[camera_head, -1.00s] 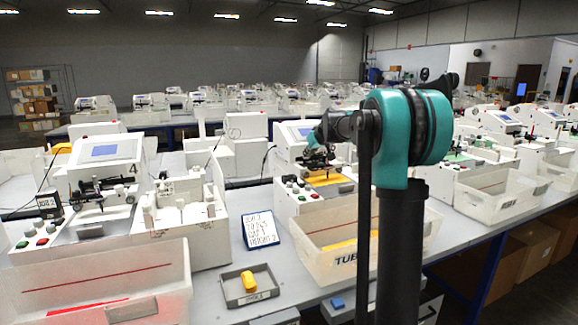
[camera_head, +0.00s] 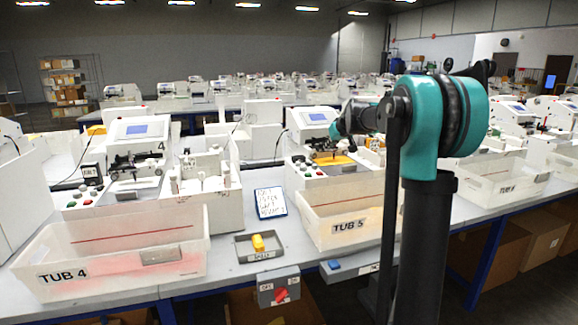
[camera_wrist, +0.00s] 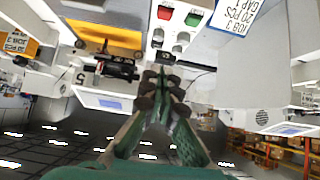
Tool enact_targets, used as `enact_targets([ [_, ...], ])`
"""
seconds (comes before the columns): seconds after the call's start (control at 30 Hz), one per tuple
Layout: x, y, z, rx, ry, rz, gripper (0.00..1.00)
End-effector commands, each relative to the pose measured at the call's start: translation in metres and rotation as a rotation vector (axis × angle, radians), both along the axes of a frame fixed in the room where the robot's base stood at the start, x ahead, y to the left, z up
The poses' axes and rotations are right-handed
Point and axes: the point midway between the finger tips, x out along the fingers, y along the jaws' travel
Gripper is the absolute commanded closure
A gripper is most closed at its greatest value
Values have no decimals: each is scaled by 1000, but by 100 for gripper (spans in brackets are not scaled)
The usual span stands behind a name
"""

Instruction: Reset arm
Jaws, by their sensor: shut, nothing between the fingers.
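My arm, teal and black, stands at the right of the head view and reaches left. My gripper (camera_wrist: 160,85) shows in the wrist view with its dark fingertips together and nothing between them. In that view, which is upside down, it is in front of a pen plotter's panel with a red button (camera_wrist: 171,48) and a green button (camera_wrist: 163,13). In the head view the arm's far end is by the plotter (camera_head: 322,150) behind TUB 5; the fingertips are hard to make out there. No contact with the plotter can be told.
A red-knobbed switch box (camera_head: 279,288) is on the table's front edge. More plotters stand behind.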

Motion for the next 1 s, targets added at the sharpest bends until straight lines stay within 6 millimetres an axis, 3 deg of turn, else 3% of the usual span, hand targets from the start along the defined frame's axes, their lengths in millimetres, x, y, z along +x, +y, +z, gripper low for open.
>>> enact_targets([
  [0.27,-39,1,-25,0,47,-14,100],
  [0.57,-120,1,-77,-6,140,-49,100],
  [0.67,-162,0,-104,-9,184,-71,100],
  [1.0,-361,-15,-227,-43,372,-196,100],
])
